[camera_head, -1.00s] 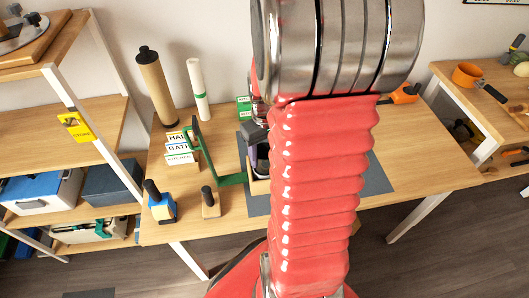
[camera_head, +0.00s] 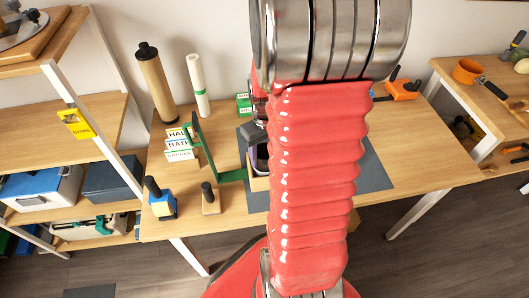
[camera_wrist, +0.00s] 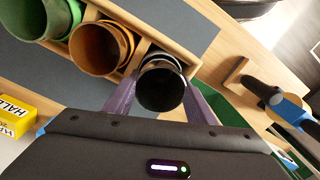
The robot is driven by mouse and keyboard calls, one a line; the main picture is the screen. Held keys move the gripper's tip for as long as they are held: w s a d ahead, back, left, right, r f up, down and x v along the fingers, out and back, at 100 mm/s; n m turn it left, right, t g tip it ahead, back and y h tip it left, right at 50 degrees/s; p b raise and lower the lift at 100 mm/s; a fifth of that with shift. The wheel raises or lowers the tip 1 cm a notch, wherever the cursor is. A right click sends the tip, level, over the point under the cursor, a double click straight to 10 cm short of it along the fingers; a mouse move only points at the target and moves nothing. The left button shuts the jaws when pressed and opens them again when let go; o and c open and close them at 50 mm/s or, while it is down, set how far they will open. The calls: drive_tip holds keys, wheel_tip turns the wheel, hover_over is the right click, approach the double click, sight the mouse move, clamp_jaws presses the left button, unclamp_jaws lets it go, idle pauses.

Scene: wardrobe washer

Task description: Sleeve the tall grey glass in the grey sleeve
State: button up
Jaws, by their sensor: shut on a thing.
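In the wrist view, my gripper (camera_wrist: 160,92) has its two purple fingers shut on a tall dark grey glass (camera_wrist: 160,88), seen down its dark mouth. It is at the end compartment of a wooden rack (camera_wrist: 199,22). Pale and dark rims show around and behind the glass there; I take them for the grey sleeve (camera_wrist: 163,60), but cannot tell how deep the glass sits in it. An orange sleeve (camera_wrist: 98,47) and a green sleeve (camera_wrist: 47,17) stand beside it in the rack. In the head view my arm hides most of this.
The rack stands on a dark grey mat (camera_head: 374,174) on the wooden table. An orange tool (camera_head: 403,90) lies at the back right.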

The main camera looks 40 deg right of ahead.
drive_tip(key=shift+f, duration=0.65)
drive_tip(key=o, duration=1.3)
wheel_tip(320, 180, up, 14)
drive_tip(key=shift+f, duration=0.2)
drive_tip(key=shift+d, duration=0.1)
idle(0.8)
